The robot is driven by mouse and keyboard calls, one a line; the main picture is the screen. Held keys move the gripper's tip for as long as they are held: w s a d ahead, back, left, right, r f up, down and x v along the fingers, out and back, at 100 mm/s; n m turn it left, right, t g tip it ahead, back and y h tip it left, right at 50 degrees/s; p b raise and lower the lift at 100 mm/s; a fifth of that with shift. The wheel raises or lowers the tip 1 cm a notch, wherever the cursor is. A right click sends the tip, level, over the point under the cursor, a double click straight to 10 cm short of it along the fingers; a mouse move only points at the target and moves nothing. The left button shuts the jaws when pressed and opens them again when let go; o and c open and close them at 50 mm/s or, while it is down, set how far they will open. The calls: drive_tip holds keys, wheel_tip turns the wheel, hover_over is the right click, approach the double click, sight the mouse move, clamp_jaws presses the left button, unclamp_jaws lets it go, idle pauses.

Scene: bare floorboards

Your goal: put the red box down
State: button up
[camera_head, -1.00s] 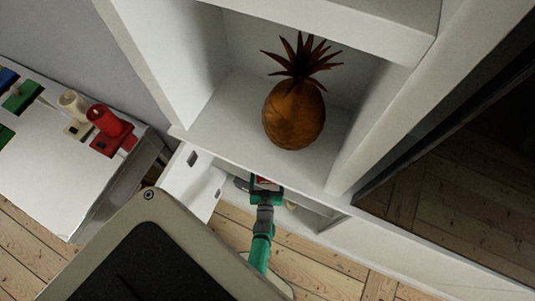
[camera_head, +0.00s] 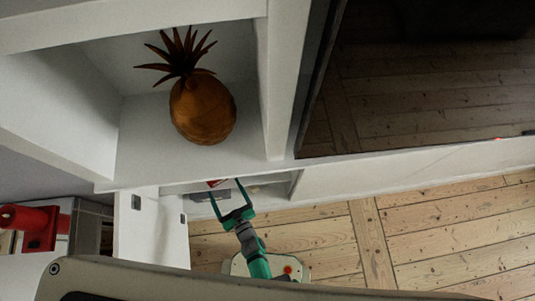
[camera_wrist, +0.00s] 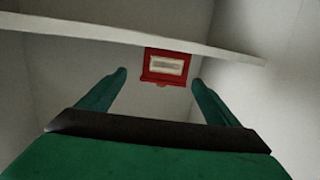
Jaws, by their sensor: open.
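The red box (camera_wrist: 166,67) with a pale label shows in the wrist view, between and beyond the fingertips of my gripper (camera_wrist: 158,78). Its top edge meets the edge of a white shelf board. In the head view only a small part of the red box (camera_head: 216,183) shows below the shelf edge. My gripper (camera_head: 231,198) is open there, at the mouth of the low compartment. I cannot tell what the box rests on, or whether a finger touches it.
A white shelf unit (camera_head: 190,173) holds a brown pineapple (camera_head: 203,108) above my gripper. A white door (camera_head: 150,230) stands open at left. A red object (camera_head: 38,227) is at far left. Floorboards (camera_head: 430,225) at right are clear.

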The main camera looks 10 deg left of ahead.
drive_tip(key=s+d+r+m+h, duration=0.2)
drive_tip(key=d+r, duration=0.4)
drive_tip(key=r, duration=0.4)
drive_tip(key=s+d+r+m+t+h, duration=0.1)
drive_tip(key=s+d+r+h, duration=0.3)
drive_tip(key=r, duration=0.7)
drive_tip(key=s+d+r+m+t+h, duration=0.1)
drive_tip(key=s+d+r+m+h, duration=0.2)
drive_tip(key=s+d+r, duration=0.3)
drive_tip(key=d+r, duration=0.3)
drive_tip(key=r, duration=0.1)
drive_tip(key=shift+d+r+m, duration=0.25)
drive_tip(key=shift+r+m, duration=0.15)
drive_tip(key=shift+s, duration=0.15)
